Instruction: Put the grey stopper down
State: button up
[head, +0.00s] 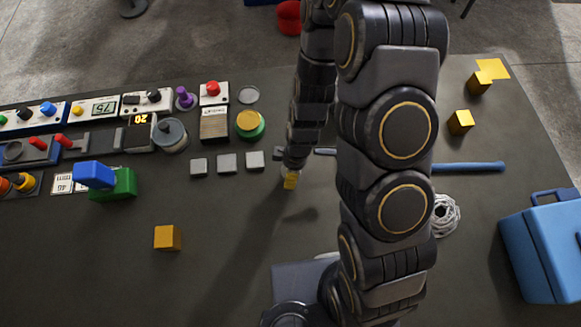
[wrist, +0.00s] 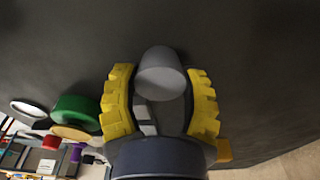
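In the wrist view, the grey stopper (wrist: 162,75), a rounded, tapering piece, sits between the yellow fingertips of my gripper (wrist: 162,84). In the head view my gripper (head: 290,181) points down over the middle of the dark table, just right of the row of small grey square blocks (head: 227,162). The stopper cannot be made out there. The height of the stopper above the table is hard to tell.
A green round piece with a yellow top (head: 250,124) and a grey disc (head: 248,95) lie behind and left. Control boxes crowd the left. An orange cube (head: 167,238) stands front left, a blue toolbox (head: 545,245) at right.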

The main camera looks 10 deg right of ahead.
jog(key=o, duration=0.4)
jog(key=s+d+r+m+h, duration=0.1)
jog(key=s+d+r+m, duration=0.2)
jog(key=r, duration=0.8)
jog(key=s+d+r+m, duration=0.1)
jog(key=s+r+m, duration=0.25)
jog(key=r, duration=0.75)
jog(key=s+d+r+m+g, duration=0.2)
jog(key=s+r+m, duration=0.5)
jog(key=s+m, duration=0.2)
jog(key=shift+d+r+h, duration=0.2)
jog(key=shift+r+h, duration=0.1)
jog(key=shift+w, duration=0.1)
